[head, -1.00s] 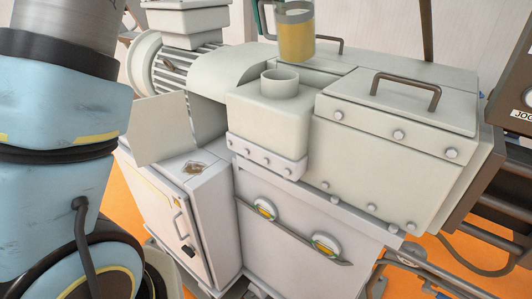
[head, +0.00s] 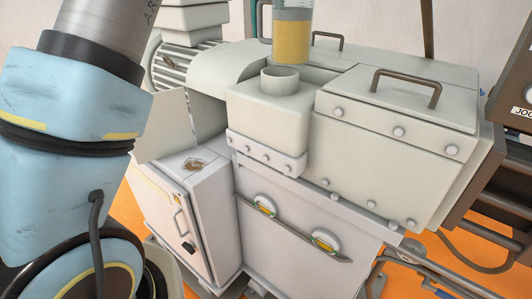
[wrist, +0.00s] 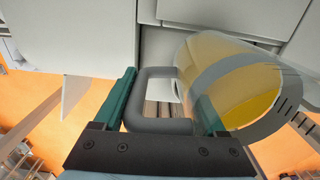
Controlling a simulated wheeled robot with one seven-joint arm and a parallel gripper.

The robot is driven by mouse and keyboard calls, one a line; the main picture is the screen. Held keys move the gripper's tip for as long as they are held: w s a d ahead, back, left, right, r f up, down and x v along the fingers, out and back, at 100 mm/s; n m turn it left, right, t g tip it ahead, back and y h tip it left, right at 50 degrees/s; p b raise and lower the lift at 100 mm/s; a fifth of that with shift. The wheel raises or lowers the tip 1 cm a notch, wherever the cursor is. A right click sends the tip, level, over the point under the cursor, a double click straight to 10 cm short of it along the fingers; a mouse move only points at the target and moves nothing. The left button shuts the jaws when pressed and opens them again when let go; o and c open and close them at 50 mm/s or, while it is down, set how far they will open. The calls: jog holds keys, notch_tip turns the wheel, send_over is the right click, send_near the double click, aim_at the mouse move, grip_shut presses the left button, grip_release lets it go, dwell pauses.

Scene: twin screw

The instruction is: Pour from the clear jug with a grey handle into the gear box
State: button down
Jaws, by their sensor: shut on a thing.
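The clear jug (head: 293,40) holds yellow-orange liquid and has a grey band. In the head view it is upright, at the top of the picture, above or behind the filler neck, and its top is cut off. The gear box (head: 266,116) is a pale box on the machine, with an open round filler neck (head: 280,80) on top. In the wrist view my gripper (wrist: 167,90) is shut on the jug's grey handle (wrist: 160,125), with teal fingers on either side. The jug (wrist: 225,80) extends to the right there. No liquid stream shows.
A bolted cover (head: 400,125) with a brown handle (head: 408,80) stands right of the gear box. A rounded housing (head: 225,68) and a finned motor (head: 178,65) lie to the left. A pale cabinet (head: 200,215) stands below.

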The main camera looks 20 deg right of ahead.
jog(key=shift+r, duration=0.15)
jog(key=shift+r, duration=1.45)
